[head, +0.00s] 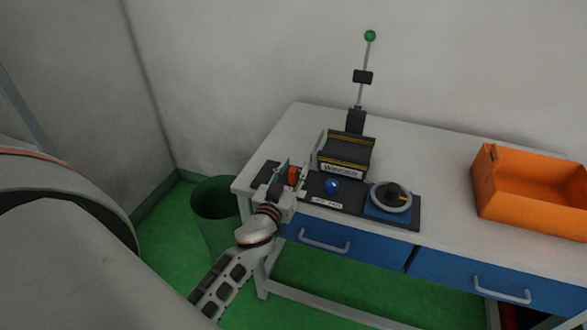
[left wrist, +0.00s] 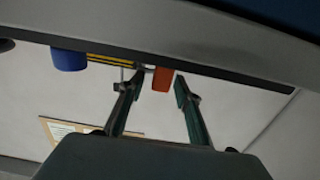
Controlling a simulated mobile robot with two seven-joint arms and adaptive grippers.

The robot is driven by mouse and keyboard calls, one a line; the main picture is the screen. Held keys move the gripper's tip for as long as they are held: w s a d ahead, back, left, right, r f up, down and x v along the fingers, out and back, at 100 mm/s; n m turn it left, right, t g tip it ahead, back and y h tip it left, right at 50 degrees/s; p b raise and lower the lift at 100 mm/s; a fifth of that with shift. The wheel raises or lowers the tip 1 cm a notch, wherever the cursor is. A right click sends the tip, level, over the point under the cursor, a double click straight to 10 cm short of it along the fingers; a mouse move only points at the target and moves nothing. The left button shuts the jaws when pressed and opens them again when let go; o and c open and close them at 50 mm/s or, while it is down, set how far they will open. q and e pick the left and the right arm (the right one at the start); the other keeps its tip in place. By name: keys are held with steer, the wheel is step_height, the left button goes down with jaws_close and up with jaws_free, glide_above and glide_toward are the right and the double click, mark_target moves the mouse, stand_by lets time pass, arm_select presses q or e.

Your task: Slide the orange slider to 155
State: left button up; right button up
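The orange slider (head: 293,176) sits at the left part of the black control panel (head: 352,208) on the table. It also shows in the left wrist view (left wrist: 162,79) as a small orange block. My left gripper (head: 286,172) is at the panel's left end, right by the slider. In the left wrist view its two green fingers (left wrist: 158,80) are apart, with the slider between their tips and clear gaps visible. I cannot tell whether either finger touches it. The scale and its numbers are not readable. My right gripper is not in view.
A blue knob (head: 332,186) and a round dial (head: 391,196) lie right of the slider. A black device with yellow stripes (head: 345,149) and a green-topped lever (head: 370,36) stand behind. An orange crate (head: 486,205) is at right; a green bin (head: 218,212) stands beside the table.

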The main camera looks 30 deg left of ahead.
mark_target(291, 189)
arm_select(q)
jaws_close()
steer(key=shift+w+d, duration=0.15)
steer(key=shift+d, duration=0.4)
steer(key=shift+w+d, duration=0.15)
steer(key=shift+d, duration=0.35)
steer(key=shift+a, duration=0.1)
jaws_free()
steer(key=shift+r, duration=0.1)
steer(key=shift+s, duration=0.1)
steer(key=shift+v, duration=3.7)
